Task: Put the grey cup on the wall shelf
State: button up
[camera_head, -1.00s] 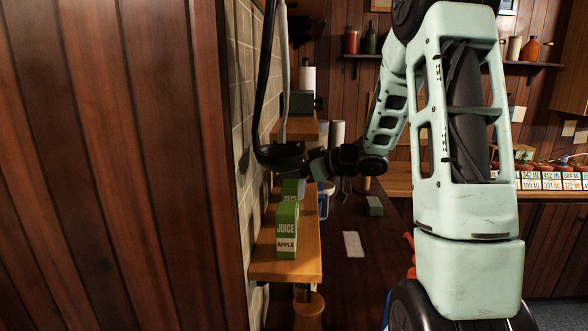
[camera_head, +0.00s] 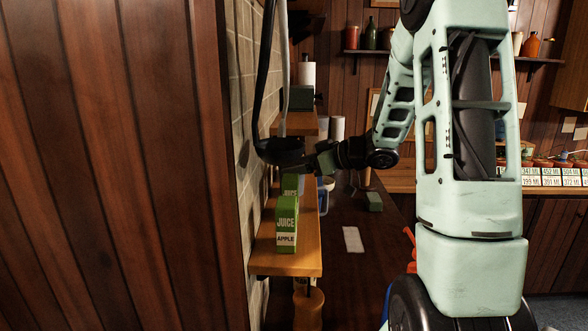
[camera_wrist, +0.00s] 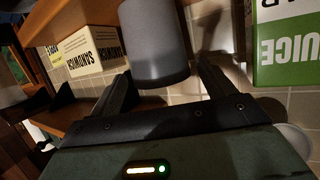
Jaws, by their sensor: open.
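The grey cup (camera_wrist: 155,45) shows large at the top centre of the wrist view, which seems to be upside down. The fingers of my gripper (camera_wrist: 168,88) are apart, one on either side of the cup near its end. I cannot tell whether they touch it. In the head view my gripper reaches left over the wooden wall shelf (camera_head: 268,262), behind the juice carton; its fingers and the cup cannot be made out there. Whether the cup rests fully on a board is hidden.
A green-and-white juice carton (camera_head: 287,222) stands on the shelf, close to the fingers in the wrist view (camera_wrist: 285,50). A dark object (camera_head: 280,152) hangs beside the tiled wall. The shelf front is clear.

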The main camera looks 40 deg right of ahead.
jog(key=b+v, duration=0.1)
jog(key=v, duration=0.9)
